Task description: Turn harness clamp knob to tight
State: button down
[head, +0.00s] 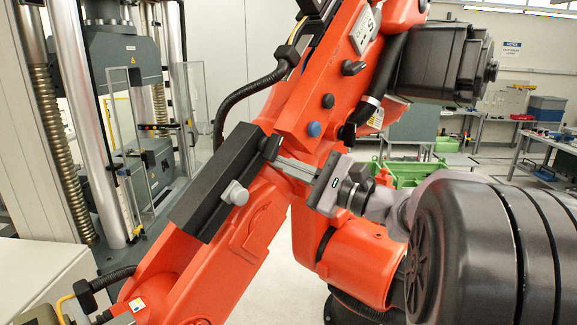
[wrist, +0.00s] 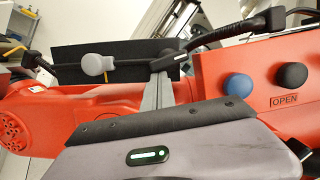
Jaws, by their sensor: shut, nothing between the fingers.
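A black rectangular block (head: 214,190) sits on an orange robot arm, with a grey knob (head: 237,193) on its face. In the wrist view the grey knob (wrist: 95,65) is round with a small tab, left of my fingers. A small dark round part (head: 270,147) shows at the block's upper right end. I cannot tell for sure which of the two is the clamp knob, nor read its setting. My gripper (head: 281,160) is shut and empty, its fingertips beside the dark part. Its fingers also show in the wrist view (wrist: 163,78); contact is unclear.
The orange arm (head: 262,225) fills the middle, with a blue button (head: 314,129) and a black button (head: 328,101). A black cable (head: 240,92) loops above the block. A testing machine (head: 120,50) stands at the left. Tables and green crates (head: 409,172) are behind.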

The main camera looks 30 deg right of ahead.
jog(key=m, duration=0.2)
jog(key=a+m+t+h+p, duration=0.1)
jog(key=m, duration=0.1)
jog(key=shift+s+r, duration=0.1)
jog(key=shift+s, duration=0.05)
jog(key=shift+s+a+m+t+h+p, duration=0.1)
jog(key=shift+a+m+t+h+p, duration=0.15)
jog(key=shift+m, duration=0.5)
jog(key=shift+a+m+t+h+p, duration=0.15)
jog(key=shift+m+p, duration=0.2)
jog(key=shift+m, duration=0.45)
jog(key=shift+s+a+m+t+h+p, duration=0.1)
jog(key=shift+m+h+p, duration=0.15)
jog(key=shift+m, duration=0.5)
